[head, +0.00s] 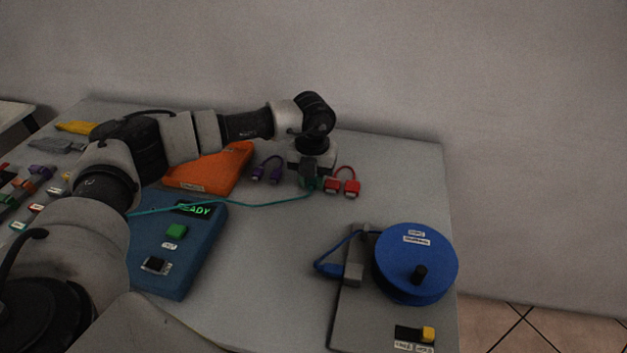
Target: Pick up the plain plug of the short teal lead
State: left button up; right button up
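The teal lead (250,204) runs across the table from behind my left arm, over the top of the blue box, to a teal-green plug end (311,184) near the back. My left gripper (309,178) points down right at that plug end, and its fingers partly cover it. I cannot tell whether the fingers are closed on the plug or only around it. The lead's other end is hidden or lost behind my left arm. My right gripper is not in view.
A purple lead (267,169) lies left of the gripper and a red lead (344,182) close on its right. An orange box (212,168), a blue box (180,255) reading READY, and a blue reel (415,263) on a grey base stand around. The middle table is clear.

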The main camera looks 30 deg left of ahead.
aim_at(315, 184)
pick_arm(q)
grip_shut()
jog(key=shift+r, duration=0.3)
jog(key=r, duration=0.2)
jog(key=d+r, duration=0.1)
jog(key=r, duration=0.1)
jog(key=shift+s, duration=0.15)
jog(key=s+d+r, duration=0.4)
jog(key=d+r, duration=0.2)
jog(key=d, duration=0.3)
jog(key=shift+s+d+r+b, duration=0.25)
jog(key=shift+d+b, duration=0.05)
jog(key=shift+c, duration=1.5)
grip_release()
grip_shut()
